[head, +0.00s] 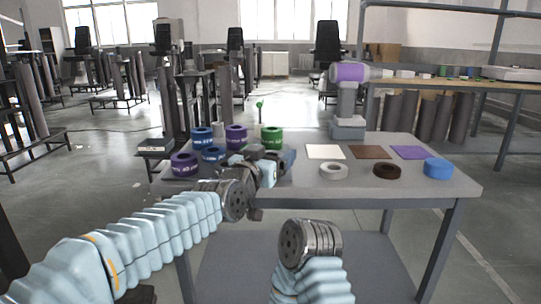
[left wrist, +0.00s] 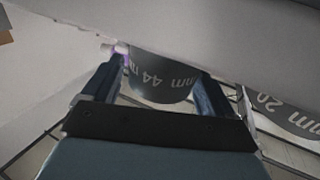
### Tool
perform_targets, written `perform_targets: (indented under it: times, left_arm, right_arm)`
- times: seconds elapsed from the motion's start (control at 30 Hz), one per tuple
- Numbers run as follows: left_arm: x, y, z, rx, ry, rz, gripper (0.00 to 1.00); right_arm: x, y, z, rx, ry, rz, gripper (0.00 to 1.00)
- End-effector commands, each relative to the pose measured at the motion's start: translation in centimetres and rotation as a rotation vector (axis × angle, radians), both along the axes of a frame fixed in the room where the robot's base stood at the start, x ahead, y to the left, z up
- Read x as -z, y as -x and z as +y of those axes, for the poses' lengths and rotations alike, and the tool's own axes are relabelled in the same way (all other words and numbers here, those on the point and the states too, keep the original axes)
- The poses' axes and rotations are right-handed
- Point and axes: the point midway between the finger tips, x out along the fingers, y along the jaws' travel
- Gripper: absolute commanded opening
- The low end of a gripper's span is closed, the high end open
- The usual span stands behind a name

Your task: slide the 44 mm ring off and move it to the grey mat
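My left gripper (head: 274,160) is over the left part of the table, beside a green ring (head: 271,137). In the left wrist view, a dark ring (left wrist: 158,90) marked "44 mm" sits between the two fingers of this gripper (left wrist: 161,72). The fingers stand on either side of it, very close; I cannot tell whether they touch it. What the ring sits on is hidden. I see no mat that is clearly grey; the mats in view are cream (head: 325,152), brown (head: 371,152) and purple (head: 408,153). My right gripper is not in view.
Purple (head: 184,164) and blue (head: 202,137) rings stand on the table's left side. A grey ring (head: 333,171), a dark brown ring (head: 386,171) and a blue ring (head: 438,168) lie in front of the mats. Another dark ring (left wrist: 285,117) marked "20" is right of my left fingers.

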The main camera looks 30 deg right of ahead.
Motion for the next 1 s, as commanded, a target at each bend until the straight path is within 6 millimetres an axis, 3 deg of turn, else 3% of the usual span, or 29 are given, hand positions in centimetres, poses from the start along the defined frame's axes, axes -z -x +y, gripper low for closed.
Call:
perform_targets:
  times: [0.3, 0.47, 0.8, 1.0]
  left_arm:
    - [0.2, 0.0, 0.0, 0.000, -0.002, 0.002, 0.95]
    - [0.2, 0.8, 1.1, 0.000, -0.001, 0.001, 0.95]
    - [0.2, 5.5, 7.6, -0.001, 0.000, 0.000, 0.95]
    - [0.1, 7.5, 10.3, 0.000, -0.001, 0.001, 0.95]
  right_arm:
    - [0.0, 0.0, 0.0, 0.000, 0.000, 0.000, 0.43]
    - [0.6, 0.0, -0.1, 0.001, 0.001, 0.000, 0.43]
    - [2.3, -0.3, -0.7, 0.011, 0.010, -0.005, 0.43]
    - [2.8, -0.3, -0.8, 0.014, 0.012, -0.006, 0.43]
